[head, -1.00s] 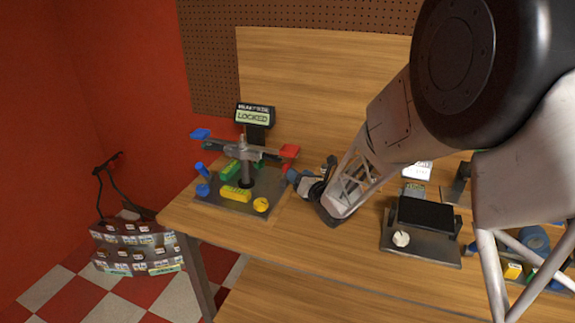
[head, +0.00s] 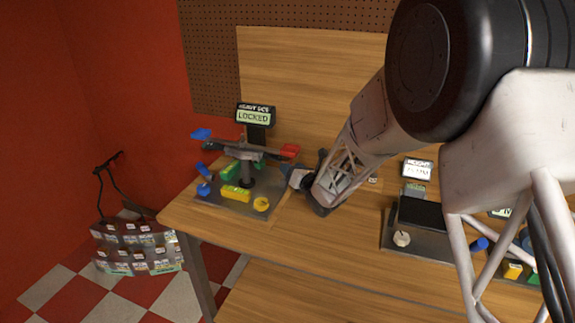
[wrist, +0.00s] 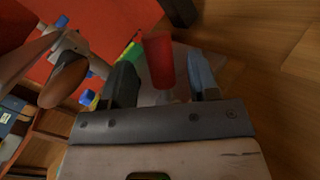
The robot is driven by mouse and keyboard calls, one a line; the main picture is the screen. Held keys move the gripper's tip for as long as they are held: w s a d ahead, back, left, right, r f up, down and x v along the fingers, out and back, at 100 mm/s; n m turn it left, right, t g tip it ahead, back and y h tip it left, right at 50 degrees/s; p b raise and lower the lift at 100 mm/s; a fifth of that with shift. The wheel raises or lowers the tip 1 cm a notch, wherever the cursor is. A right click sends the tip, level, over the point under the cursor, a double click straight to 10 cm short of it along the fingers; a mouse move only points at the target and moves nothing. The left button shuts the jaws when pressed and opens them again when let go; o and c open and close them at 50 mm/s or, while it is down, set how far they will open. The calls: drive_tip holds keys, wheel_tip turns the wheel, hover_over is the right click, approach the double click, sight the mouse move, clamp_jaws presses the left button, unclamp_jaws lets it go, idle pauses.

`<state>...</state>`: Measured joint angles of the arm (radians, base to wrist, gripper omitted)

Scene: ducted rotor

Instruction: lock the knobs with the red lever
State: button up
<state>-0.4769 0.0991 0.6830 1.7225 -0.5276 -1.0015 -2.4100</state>
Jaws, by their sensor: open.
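The rotor device stands on a grey base plate (head: 220,207) at the left of the bench. Its raised crossbar has a blue pad (head: 201,134) at the left and a red pad (head: 290,150) at the right. Blue (head: 204,189), green (head: 229,171) and yellow (head: 236,194) pieces sit on the plate. My gripper (head: 292,175) is at the plate's right edge, below the red pad. In the wrist view, a red cylindrical handle (wrist: 160,62), seemingly the lever, stands between the open fingers (wrist: 162,80), with gaps on both sides.
A display reading LOCKED (head: 253,117) stands behind the rotor. The overhead crossbar is close to my gripper. A dark box with a white knob (head: 401,239) stands to the right. Bare bench lies in front between them.

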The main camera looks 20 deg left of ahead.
drive_tip(key=shift+x, duration=1.5)
clamp_jaws()
